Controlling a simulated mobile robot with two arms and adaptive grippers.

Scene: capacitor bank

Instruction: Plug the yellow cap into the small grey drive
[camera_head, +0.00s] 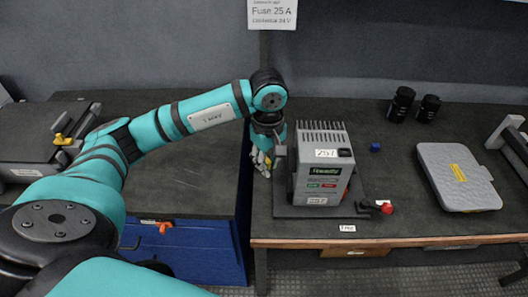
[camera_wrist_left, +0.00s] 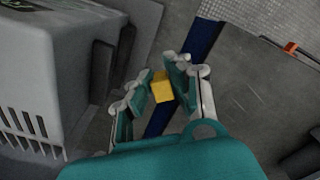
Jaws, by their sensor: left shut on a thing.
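The grey drive (camera_head: 323,168) is an upright box with a vented top, a dark label and red and green buttons. It stands on a dark base plate on the right bench. My left gripper (camera_head: 263,161) is low beside the drive's left side, apart from its front. In the left wrist view the gripper (camera_wrist_left: 165,88) is shut on the yellow cap (camera_wrist_left: 161,90), a small yellow block between the fingertips. The drive's grey housing (camera_wrist_left: 38,60) fills the left of that view. The cap is hard to make out in the head view. My right gripper is not seen.
A small blue block (camera_head: 375,147), two black cylinders (camera_head: 401,104) and a grey flat case (camera_head: 458,176) stand on the right bench. A red knob (camera_head: 386,208) sticks out beside the base plate. A blue cabinet (camera_head: 190,248) is under the left bench.

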